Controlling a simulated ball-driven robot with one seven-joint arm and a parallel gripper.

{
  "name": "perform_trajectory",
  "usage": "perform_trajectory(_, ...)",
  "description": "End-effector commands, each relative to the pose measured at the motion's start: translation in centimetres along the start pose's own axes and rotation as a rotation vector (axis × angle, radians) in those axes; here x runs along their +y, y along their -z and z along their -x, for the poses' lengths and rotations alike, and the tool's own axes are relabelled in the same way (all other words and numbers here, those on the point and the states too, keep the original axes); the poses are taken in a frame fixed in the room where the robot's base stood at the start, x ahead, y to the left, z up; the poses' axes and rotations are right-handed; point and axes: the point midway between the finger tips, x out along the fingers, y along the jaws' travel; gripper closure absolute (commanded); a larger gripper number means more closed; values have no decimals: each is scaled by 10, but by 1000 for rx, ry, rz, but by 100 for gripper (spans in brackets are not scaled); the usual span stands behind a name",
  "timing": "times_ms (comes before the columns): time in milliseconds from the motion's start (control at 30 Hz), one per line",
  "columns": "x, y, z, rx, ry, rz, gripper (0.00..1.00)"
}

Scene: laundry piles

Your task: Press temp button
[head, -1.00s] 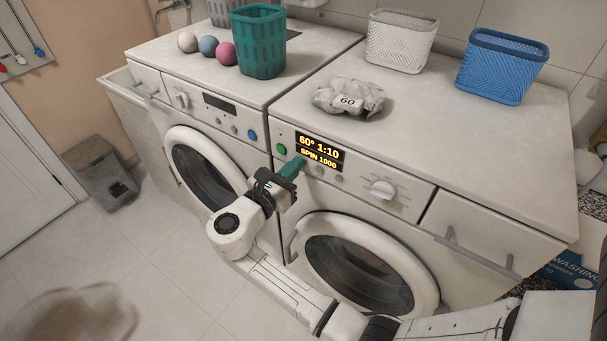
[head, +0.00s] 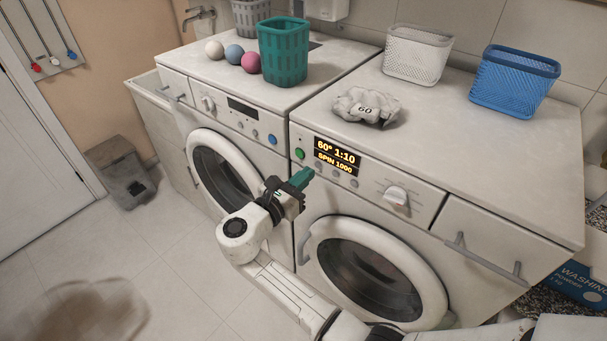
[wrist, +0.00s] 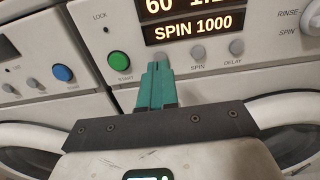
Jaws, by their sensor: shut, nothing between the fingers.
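The right-hand washing machine (head: 370,190) has a lit display (head: 336,156) reading 60° 1:10 and SPIN 1000. A row of small grey buttons (head: 337,177) lies under the display. In the wrist view, the labelled SPIN button (wrist: 197,53) and DELAY button (wrist: 236,47) show to the right of my fingertips, and the green START button (wrist: 119,60) to their left. No TEMP label is readable; my fingers cover the spot left of SPIN. My gripper (head: 311,173) is shut and empty, its teal fingertips (wrist: 157,68) pointing at the panel. I cannot tell whether they touch it.
A dial (head: 396,197) sits right of the buttons. The second machine (head: 228,125) stands to the left, with a blue button (head: 272,139). Baskets, balls and a grey cloth (head: 366,106) lie on the top. The floor at left has a dark bin (head: 124,173).

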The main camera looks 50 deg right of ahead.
Motion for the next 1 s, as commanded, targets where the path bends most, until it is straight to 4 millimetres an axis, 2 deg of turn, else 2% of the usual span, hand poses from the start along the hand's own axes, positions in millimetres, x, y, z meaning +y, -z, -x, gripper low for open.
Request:
perform_trajectory(267, 1, 3, 34, -1, -7, 2, 100)
perform_trajectory(600, 1, 3, 87, -1, -7, 3, 100)
perform_trajectory(800, 0, 2, 102, -1, -4, 4, 100)
perform_trajectory(1000, 0, 2, 103, -1, -4, 4, 100)
